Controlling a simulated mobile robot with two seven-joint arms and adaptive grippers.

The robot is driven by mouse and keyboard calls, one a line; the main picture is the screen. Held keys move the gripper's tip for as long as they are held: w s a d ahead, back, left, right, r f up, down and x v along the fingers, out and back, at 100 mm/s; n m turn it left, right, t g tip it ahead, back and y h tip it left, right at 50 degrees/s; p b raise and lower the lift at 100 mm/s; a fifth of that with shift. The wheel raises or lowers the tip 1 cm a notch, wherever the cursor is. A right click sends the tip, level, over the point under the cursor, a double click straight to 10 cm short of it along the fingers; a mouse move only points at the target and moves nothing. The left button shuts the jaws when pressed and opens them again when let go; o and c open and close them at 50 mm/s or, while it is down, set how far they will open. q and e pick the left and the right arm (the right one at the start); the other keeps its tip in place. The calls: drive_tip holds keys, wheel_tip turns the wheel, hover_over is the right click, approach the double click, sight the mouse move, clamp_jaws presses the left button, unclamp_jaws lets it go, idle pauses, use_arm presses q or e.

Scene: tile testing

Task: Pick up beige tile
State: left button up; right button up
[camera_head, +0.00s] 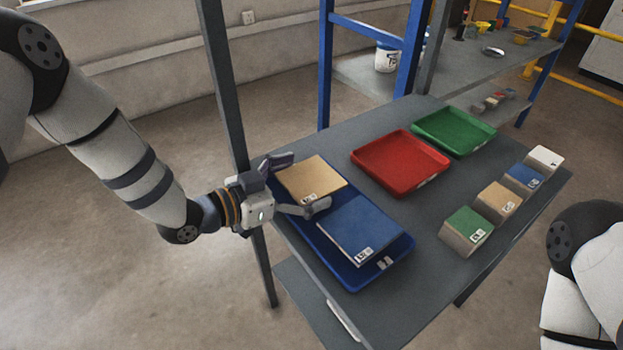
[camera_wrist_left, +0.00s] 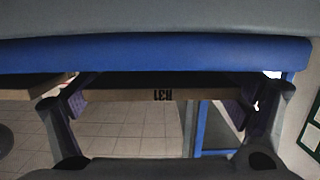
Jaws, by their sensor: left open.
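The beige tile (camera_head: 311,179) lies in the far part of a blue tray (camera_head: 352,284) on the grey table, with a small label at one corner. A blue tile (camera_head: 359,229) lies beside it in the same tray. My left gripper (camera_head: 301,182) is open at the tray's left edge, one finger at the far side of the beige tile and the other near the gap between the tiles. In the left wrist view a thin labelled tile edge (camera_wrist_left: 130,95) shows between the open fingers (camera_wrist_left: 165,103), below a blue band. Contact cannot be told. My right gripper is out of view.
A red tray (camera_head: 400,163) and a green tray (camera_head: 454,131) stand further back on the table. A row of tile stacks (camera_head: 497,202) stands along the right side. A dark post (camera_head: 222,90) rises close behind my left gripper. The table middle is clear.

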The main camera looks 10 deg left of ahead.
use_arm(q)
drive_tip(key=shift+w+d, duration=0.1)
drive_tip(key=shift+w, duration=0.05)
drive_tip(key=c, duration=1.1)
